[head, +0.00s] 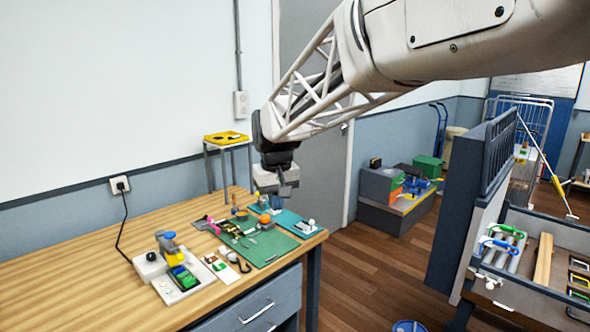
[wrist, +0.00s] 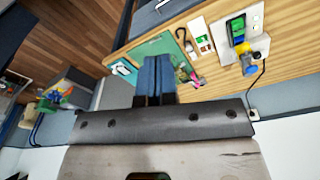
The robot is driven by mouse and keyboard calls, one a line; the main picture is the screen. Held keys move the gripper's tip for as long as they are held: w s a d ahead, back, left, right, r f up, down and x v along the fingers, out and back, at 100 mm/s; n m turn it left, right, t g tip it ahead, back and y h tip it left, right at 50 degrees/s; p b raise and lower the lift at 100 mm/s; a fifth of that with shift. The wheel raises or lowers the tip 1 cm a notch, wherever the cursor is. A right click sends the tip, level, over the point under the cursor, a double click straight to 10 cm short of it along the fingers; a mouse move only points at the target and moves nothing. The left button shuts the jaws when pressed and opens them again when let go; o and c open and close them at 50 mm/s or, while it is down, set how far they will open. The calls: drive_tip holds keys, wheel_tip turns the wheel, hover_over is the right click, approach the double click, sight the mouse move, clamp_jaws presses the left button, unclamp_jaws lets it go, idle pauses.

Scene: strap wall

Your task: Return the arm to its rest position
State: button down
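My arm reaches in from the upper right of the head view. My gripper (head: 286,190) hangs in the air over the far right part of the wooden workbench (head: 60,285). In the wrist view its two blue-grey fingers (wrist: 155,78) lie side by side with only a thin dark line between them. They look shut, and nothing shows between them. The gripper appears apart from the bench and the things on it.
Below the gripper are a green mat (head: 262,248) with small tools and a teal mat (head: 292,226). A white board with a green device (head: 183,277) lies nearer. A yellow-topped stand (head: 227,139) is behind. A grey panel and workstation (head: 540,265) stand at right; floor lies between.

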drive_tip(key=s+d+f+m, duration=0.1)
drive_tip(key=s+d+f, duration=0.1)
drive_tip(key=s+d, duration=0.5)
drive_tip(key=s+d+f+m+t, duration=0.1)
drive_tip(key=s+d, duration=0.7)
drive_tip(key=s, duration=0.8)
drive_tip(key=s+d+f+m, duration=0.3)
drive_tip(key=s+d, duration=0.5)
drive_tip(key=s, duration=0.3)
drive_tip(key=shift+s+f+h, duration=0.15)
drive_tip(key=shift+f+h, duration=0.15)
drive_tip(key=shift+f, duration=0.45)
drive_tip(key=c, duration=1.8)
unclamp_jaws()
drive_tip(key=shift+c, duration=0.2)
